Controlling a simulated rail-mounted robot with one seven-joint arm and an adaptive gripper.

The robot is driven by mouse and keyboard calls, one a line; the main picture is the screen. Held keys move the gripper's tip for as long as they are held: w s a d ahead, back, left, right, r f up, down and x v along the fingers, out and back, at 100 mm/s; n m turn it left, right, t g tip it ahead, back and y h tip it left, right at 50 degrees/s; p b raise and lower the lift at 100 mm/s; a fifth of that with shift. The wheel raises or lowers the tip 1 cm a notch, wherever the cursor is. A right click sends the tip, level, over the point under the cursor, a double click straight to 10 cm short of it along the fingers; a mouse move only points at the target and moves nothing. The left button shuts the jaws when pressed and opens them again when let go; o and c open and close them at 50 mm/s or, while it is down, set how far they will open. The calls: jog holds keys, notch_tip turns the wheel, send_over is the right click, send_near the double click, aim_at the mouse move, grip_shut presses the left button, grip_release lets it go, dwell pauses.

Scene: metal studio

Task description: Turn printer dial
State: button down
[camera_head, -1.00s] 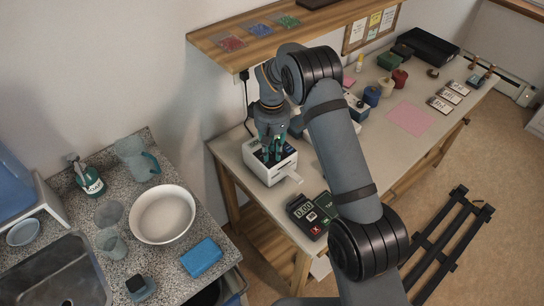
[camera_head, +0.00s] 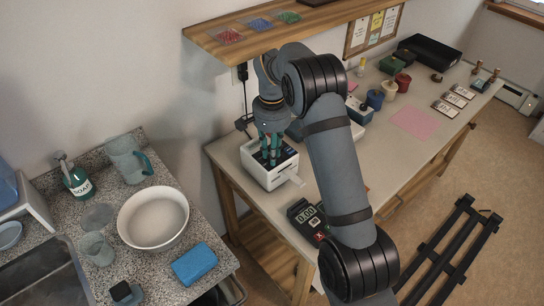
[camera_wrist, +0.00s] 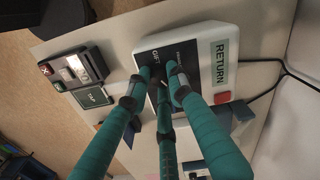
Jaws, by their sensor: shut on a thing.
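The printer is a small white box with a dark top panel (camera_head: 283,174), standing at the near left end of the work table in the head view. In the wrist view its white casing (camera_wrist: 213,62) carries the labels GIFT and RETURN and a red button (camera_wrist: 222,97). My gripper (camera_head: 271,160) points down onto the dark panel, with its teal fingers closed in around the dial. In the wrist view my gripper (camera_wrist: 160,88) covers the middle of the panel. The dial itself is mostly hidden between the fingertips, so its pointing direction cannot be told.
A card terminal (camera_head: 304,214) stands right of the printer, partly behind my arm. A wooden shelf (camera_head: 340,17) hangs above the table. Jars (camera_head: 375,99) and a pink sheet (camera_head: 414,122) lie farther right. A counter with a white bowl (camera_head: 153,217) is at left.

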jog(key=m+b, duration=0.2)
jog(key=m, duration=0.3)
jog(key=shift+a+m, duration=0.1)
jog(key=shift+m, duration=0.2)
dwell(0.4)
jog(key=c, duration=1.5)
grip_release()
jog(key=shift+c, duration=0.2)
notch_tip(320, 180, up, 12)
jog(key=shift+f, duration=0.1)
notch_tip(320, 180, down, 12)
jog(key=shift+r, duration=0.1)
